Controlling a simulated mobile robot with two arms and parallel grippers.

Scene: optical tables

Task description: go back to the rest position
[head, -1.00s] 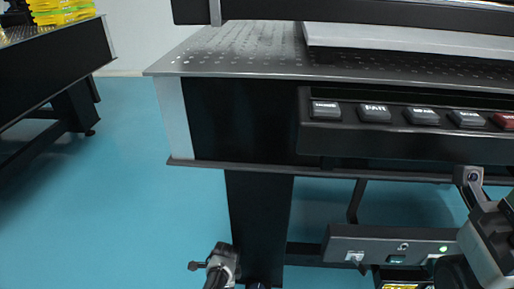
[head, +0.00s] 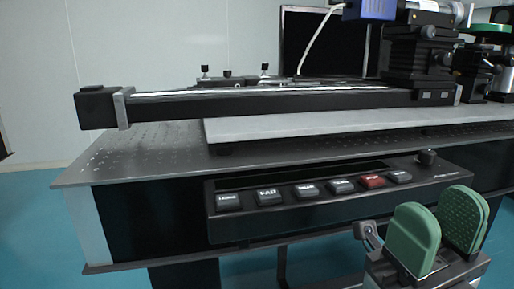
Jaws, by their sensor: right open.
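My right gripper (head: 440,236) shows at the lower right of the head view, with two green pads standing apart. It is open and nothing shows between the pads. It is in front of the optical table (head: 130,157), near the right part of the button panel (head: 330,197) on the table's front. I cannot tell whether it touches the panel. My left gripper is not in view.
A long black rail (head: 260,104) lies above a pale plate (head: 350,124) on the table. A dark monitor (head: 325,45) and a black stage with a blue block (head: 370,9) stand behind. Blue floor (head: 30,215) is clear at the left.

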